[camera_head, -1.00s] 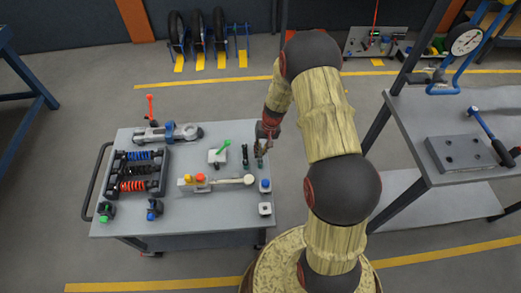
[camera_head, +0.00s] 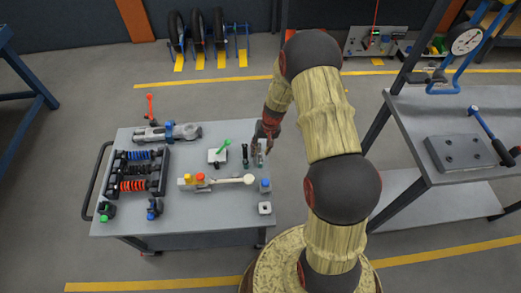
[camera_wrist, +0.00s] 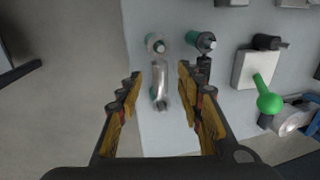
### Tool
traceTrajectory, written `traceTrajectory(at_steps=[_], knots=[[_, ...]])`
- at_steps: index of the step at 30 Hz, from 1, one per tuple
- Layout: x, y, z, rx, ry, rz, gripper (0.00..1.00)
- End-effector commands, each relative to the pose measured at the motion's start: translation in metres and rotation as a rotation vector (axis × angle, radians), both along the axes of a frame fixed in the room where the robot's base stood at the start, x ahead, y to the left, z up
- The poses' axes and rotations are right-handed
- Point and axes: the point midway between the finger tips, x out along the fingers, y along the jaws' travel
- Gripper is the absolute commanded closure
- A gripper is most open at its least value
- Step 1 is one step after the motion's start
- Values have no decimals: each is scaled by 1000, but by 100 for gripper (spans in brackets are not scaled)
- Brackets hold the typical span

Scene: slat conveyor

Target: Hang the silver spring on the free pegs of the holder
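A silver, cylinder-like piece, which looks like the silver spring (camera_wrist: 160,84), lies near the table edge in the wrist view, with a round green-and-grey end at its top. My gripper (camera_wrist: 159,72) is open, with one finger on each side of it and gaps showing. In the head view my gripper (camera_head: 261,144) is over the table's right part, and the silver piece (camera_head: 258,158) is small just below it. The dark holder (camera_head: 165,160) stands at the table's left with blue, black and red springs on it. Its free pegs are too small to tell.
A dark, green-topped piece (camera_wrist: 204,70) stands right beside the silver one. A white block with a green-knobbed lever (camera_wrist: 267,100) is farther right. A plate with red and yellow knobs (camera_head: 220,181) lies between holder and gripper. A grey bench (camera_head: 465,110) stands right.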

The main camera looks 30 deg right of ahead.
Motion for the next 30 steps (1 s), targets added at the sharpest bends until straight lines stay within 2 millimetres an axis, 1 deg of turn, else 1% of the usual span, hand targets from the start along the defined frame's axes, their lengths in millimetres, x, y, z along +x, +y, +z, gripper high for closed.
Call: traceTrajectory(at_steps=[4,7,11,15,21,24,30], knots=[[0,-1,3,0,-1,0,63],[0,-2,12,-1,-2,1,63],[-2,-6,34,-1,-3,-1,63],[-4,-12,63,-2,-4,-1,63],[-6,-19,97,-1,-2,0,63],[-8,-20,108,-1,-2,-1,63],[-9,-22,117,0,1,0,63]])
